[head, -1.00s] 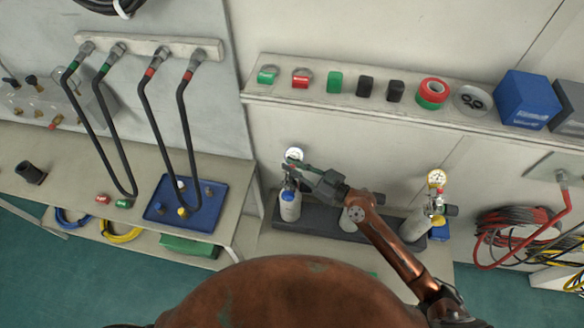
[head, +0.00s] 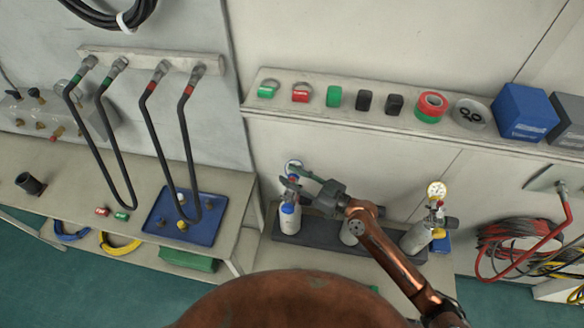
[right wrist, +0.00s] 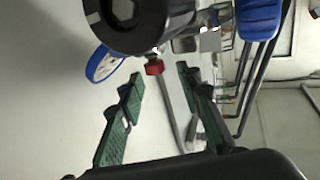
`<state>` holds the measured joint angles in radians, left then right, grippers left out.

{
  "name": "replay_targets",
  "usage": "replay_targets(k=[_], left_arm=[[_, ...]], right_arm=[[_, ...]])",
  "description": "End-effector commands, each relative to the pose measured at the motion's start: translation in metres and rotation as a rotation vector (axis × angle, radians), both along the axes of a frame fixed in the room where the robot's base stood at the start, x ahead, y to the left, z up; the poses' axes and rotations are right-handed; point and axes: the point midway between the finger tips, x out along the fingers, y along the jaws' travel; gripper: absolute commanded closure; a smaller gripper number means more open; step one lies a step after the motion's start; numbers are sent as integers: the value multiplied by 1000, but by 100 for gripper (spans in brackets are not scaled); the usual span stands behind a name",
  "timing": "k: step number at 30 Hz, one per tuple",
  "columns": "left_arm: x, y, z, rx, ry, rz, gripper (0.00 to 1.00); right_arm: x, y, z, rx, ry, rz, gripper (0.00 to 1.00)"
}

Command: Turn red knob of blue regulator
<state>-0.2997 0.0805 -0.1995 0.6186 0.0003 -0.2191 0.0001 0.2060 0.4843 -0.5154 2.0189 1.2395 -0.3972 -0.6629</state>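The blue regulator, with its blue-rimmed gauge (head: 293,166), sits on top of a white-and-blue cylinder (head: 290,216) in the head view. The blue gauge rim (right wrist: 101,65) also shows at upper left in the right wrist view. The small red knob (right wrist: 154,67) shows there below a dark round body. My right gripper (head: 292,177) is at the regulator, its fingers pointing left. In the right wrist view the gripper (right wrist: 160,76) is open, with the knob between and just beyond its fingertips; contact cannot be made out. My left gripper is out of view.
A second cylinder with a yellow-rimmed gauge (head: 437,190) stands at the right of the dark rack (head: 310,235). A shelf (head: 300,110) with caps, tape and boxes runs above. Hoses (head: 160,140) hang at left over a blue tray (head: 165,226).

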Motion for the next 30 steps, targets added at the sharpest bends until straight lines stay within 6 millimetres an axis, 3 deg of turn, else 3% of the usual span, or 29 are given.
replay_targets(k=[6,12,18,30], left_arm=[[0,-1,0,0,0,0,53],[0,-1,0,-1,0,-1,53],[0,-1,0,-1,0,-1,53],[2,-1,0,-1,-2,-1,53]], right_arm=[[0,1,44,0,-5,2,68],[0,0,73,1,-3,0,68],[0,0,84,0,-1,0,68],[0,0,83,-1,2,-1,68]])
